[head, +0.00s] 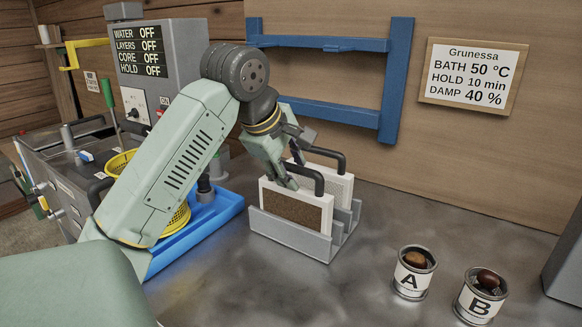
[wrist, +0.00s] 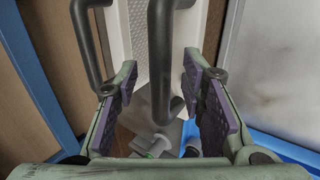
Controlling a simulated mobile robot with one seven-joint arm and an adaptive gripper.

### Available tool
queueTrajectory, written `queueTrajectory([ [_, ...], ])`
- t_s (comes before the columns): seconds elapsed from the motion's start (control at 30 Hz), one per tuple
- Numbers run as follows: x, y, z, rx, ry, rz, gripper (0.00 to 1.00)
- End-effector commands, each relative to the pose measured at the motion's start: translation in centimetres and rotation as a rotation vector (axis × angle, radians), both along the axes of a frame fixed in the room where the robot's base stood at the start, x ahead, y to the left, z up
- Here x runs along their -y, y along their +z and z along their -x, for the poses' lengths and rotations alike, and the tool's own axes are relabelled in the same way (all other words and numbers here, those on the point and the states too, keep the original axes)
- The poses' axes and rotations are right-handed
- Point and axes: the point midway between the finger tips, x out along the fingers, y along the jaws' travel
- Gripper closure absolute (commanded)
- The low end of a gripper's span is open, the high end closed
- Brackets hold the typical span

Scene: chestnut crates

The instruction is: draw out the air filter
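Two framed air filters stand upright in a grey slotted rack (head: 290,238). The front filter (head: 295,207) has a brown face, a white frame and a black handle (head: 313,174). The rear filter (head: 338,185) has a pale face and its own black handle (head: 335,155). My gripper (head: 292,168) is at the front filter's handle. In the wrist view my gripper (wrist: 160,112) is open, with purple pads on both sides of a black handle (wrist: 162,60), apart from it. The other handle (wrist: 85,40) lies outside the left finger. The filters' lower parts are hidden in the rack.
Tins A (head: 412,272) and B (head: 481,296) stand on the counter to the right. A blue tray (head: 212,215) with yellow baskets is left of the rack, before a grey control cabinet (head: 165,60). A blue frame (head: 390,80) hangs on the wall behind.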

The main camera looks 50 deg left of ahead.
Motion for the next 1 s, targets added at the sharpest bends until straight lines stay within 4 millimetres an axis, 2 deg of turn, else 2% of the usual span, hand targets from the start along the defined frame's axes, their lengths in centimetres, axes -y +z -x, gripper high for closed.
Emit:
queueTrajectory([
  [0.27,0.1,0.6,0.4,0.000,0.002,-0.001,0.63],
  [0.37,0.3,1.8,1.2,0.000,0.003,-0.001,0.63],
  [0.7,1.4,7.7,4.9,0.001,0.002,-0.001,0.63],
  [0.8,1.7,8.9,5.7,0.000,0.002,-0.001,0.63],
  [1.0,2.0,9.9,6.4,0.000,0.001,-0.001,0.63],
])
